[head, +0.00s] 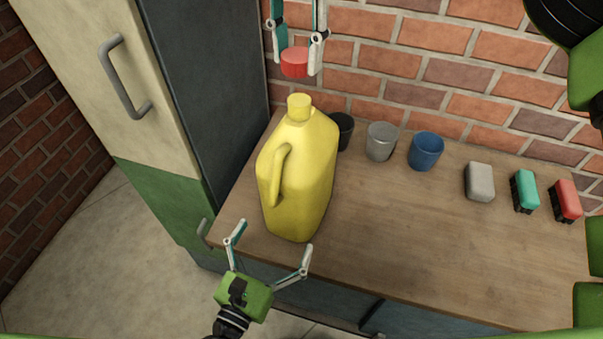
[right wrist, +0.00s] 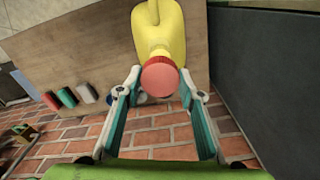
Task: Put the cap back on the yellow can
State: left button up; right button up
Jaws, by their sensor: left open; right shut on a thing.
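The yellow can (head: 303,180) stands upright near the left end of the counter, its handle towards me and its neck (head: 299,104) uncovered. My right gripper (head: 296,56) is shut on the red cap (head: 295,64) and holds it above the neck, apart from it in the head view. In the right wrist view, the cap (right wrist: 160,77) sits between the fingertips and overlaps the can's neck, hiding part of it; the yellow can (right wrist: 160,27) shows beyond. My left gripper (head: 272,243) is open and empty, just in front of the can's base.
A black cup (head: 343,130), a grey cup (head: 381,142) and a blue cup (head: 426,151) stand along the brick wall. A grey block (head: 479,181), green block (head: 524,190) and red block (head: 565,200) are further right. A tall cabinet (head: 207,85) is left. The counter's middle (head: 400,235) is clear.

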aim_at(299, 100)
pick_arm(q)
jog(key=shift+s, duration=0.1)
pick_arm(e)
jog(key=shift+s, duration=0.1)
pick_arm(q)
jog(key=x, duration=1.2)
jog(key=shift+a+f, duration=0.1)
pick_arm(e)
jog(key=shift+w+d+f, duration=0.15)
jog(key=shift+w, duration=0.25)
pick_arm(q)
jog(key=shift+w, duration=0.2)
pick_arm(e)
jog(key=shift+s, duration=0.1)
pick_arm(q)
jog(key=c, duration=1.3)
pick_arm(e)
jog(key=shift+f, duration=2.4)
jog(key=shift+f, duration=0.15)
jog(key=shift+f, duration=0.75)
